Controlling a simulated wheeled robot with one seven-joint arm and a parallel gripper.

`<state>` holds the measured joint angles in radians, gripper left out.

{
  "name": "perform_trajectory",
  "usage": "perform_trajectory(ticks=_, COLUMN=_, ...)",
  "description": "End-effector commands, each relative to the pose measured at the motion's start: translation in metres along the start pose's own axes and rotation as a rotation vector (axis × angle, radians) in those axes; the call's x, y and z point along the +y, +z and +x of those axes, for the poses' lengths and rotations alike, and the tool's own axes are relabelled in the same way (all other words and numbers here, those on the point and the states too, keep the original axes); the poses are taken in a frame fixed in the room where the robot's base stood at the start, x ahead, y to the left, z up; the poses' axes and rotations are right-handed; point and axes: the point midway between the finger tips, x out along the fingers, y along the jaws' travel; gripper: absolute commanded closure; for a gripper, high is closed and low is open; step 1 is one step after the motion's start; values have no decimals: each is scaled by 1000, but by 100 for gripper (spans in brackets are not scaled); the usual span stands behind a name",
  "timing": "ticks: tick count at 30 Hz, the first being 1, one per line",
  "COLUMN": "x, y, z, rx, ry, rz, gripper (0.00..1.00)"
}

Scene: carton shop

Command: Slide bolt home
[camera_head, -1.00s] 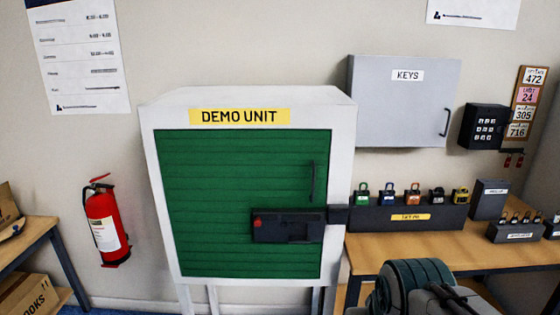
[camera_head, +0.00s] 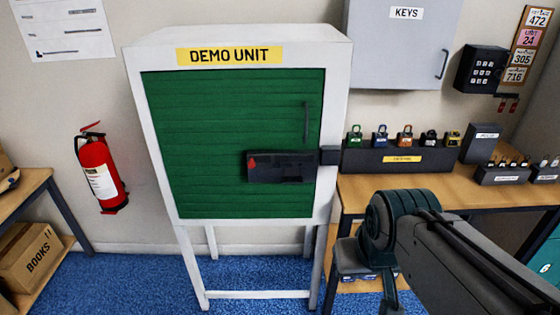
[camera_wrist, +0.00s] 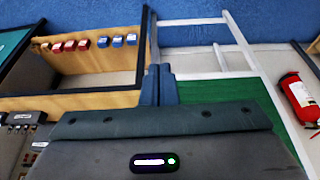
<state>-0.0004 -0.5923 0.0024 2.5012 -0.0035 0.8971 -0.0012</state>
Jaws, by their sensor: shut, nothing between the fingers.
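The dark bolt unit (camera_head: 283,167) is fixed low on the right half of the green door (camera_head: 215,110) of the white DEMO UNIT cabinet. It has a red mark at its left end. A dark keeper block (camera_head: 330,155) sits on the cabinet's right frame, beside the bolt unit. Whether the bolt reaches into it is too small to tell. My gripper (camera_wrist: 158,75) shows in the wrist view with its fingers together and empty. Part of the green door (camera_wrist: 225,120) and white cabinet legs lie behind it. In the head view my arm is at the lower right, apart from the cabinet.
A wooden bench (camera_head: 445,190) with a padlock rack (camera_head: 395,155) stands to the right of the cabinet. A grey KEYS cabinet (camera_head: 395,50) and keypad box (camera_head: 481,68) hang above. A fire extinguisher (camera_head: 100,172) is on the left wall. Blue floor shows in front.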

Motion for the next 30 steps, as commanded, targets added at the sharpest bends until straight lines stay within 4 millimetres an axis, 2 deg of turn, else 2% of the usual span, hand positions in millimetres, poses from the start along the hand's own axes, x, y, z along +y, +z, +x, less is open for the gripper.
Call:
perform_trajectory(ticks=13, x=0, y=0, z=0, rx=0, ry=0, rz=0, gripper=100)
perform_trajectory(ticks=17, x=-2, y=-5, z=5, rx=14, ry=-9, rz=-3, gripper=64)
perform_trajectory(ticks=18, x=-5, y=-10, z=10, rx=28, ry=-19, rz=-5, gripper=56)
perform_trajectory(ticks=20, x=-10, y=-22, z=20, rx=64, ry=-40, rz=-8, gripper=56)
perform_trajectory(ticks=23, x=-24, y=-53, z=45, rx=154, ry=-88, rz=-10, gripper=56)
perform_trajectory(ticks=30, x=-66, y=-139, z=106, rx=424, ry=-181, rz=22, gripper=56)
